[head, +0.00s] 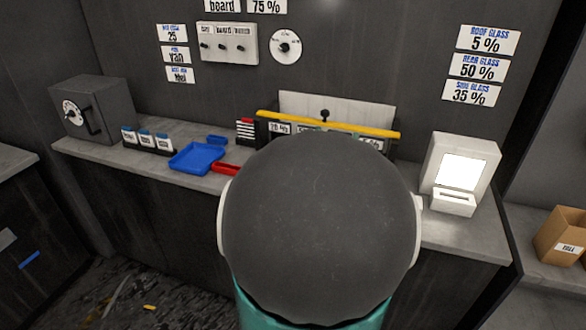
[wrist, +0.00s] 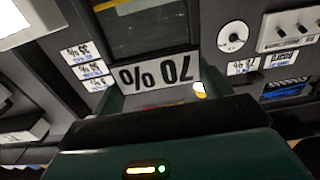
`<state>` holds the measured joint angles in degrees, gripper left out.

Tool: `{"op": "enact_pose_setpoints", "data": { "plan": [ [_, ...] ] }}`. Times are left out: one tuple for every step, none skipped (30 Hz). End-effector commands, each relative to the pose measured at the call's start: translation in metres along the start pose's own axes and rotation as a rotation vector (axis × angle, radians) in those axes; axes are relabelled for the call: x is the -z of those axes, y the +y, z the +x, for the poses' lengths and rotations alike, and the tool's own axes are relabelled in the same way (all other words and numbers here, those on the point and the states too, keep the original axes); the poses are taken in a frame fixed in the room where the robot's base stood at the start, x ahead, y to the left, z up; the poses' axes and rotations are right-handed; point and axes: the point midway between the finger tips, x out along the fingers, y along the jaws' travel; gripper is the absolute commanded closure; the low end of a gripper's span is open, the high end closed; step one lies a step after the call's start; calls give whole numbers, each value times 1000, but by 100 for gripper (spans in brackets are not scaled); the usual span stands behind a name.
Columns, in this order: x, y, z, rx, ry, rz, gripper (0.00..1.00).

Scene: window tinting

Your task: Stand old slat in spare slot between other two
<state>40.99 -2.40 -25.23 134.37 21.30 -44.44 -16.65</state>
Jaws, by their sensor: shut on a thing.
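A slat labelled "70 %" (wrist: 158,77) appears upside down in the wrist view, close between my fingers. My gripper (wrist: 160,92) is shut on it, though the contact itself is hard to make out. In the head view my gripper is hidden behind my own rounded grey body part. A rack with a yellow bar (head: 268,115) stands at the back of the counter. Small white labels (head: 279,128) show under the bar, at its left and right ends. The rack's lower part and its slots are hidden, so I cannot tell which slot is free.
A cardboard box (head: 562,235) sits far right.

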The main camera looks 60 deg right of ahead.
Motion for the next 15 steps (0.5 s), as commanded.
{"op": "enact_pose_setpoints", "data": {
  "plan": [
    [-5,-8,7,1,-2,-4,57],
    [-8,-12,10,0,-1,-3,57],
    [-12,-18,15,0,-1,-2,57],
    [-14,-23,19,1,-1,-3,57],
    [-16,-27,23,1,-1,-3,57],
    [-20,-33,27,0,-1,-2,57],
    [-23,-38,31,0,-1,-3,57],
    [-26,-43,35,0,0,-3,57],
    [-29,-50,40,0,0,-2,57],
    [-33,-55,44,0,-1,-2,57],
    [-38,-58,46,-1,-2,-3,57],
    [-45,-62,49,-1,-2,-3,57],
    [-50,-65,52,-1,-2,-3,57],
    [-56,-69,54,0,-3,-3,57],
    [-62,-73,58,0,-3,-3,57]
  ]
}}
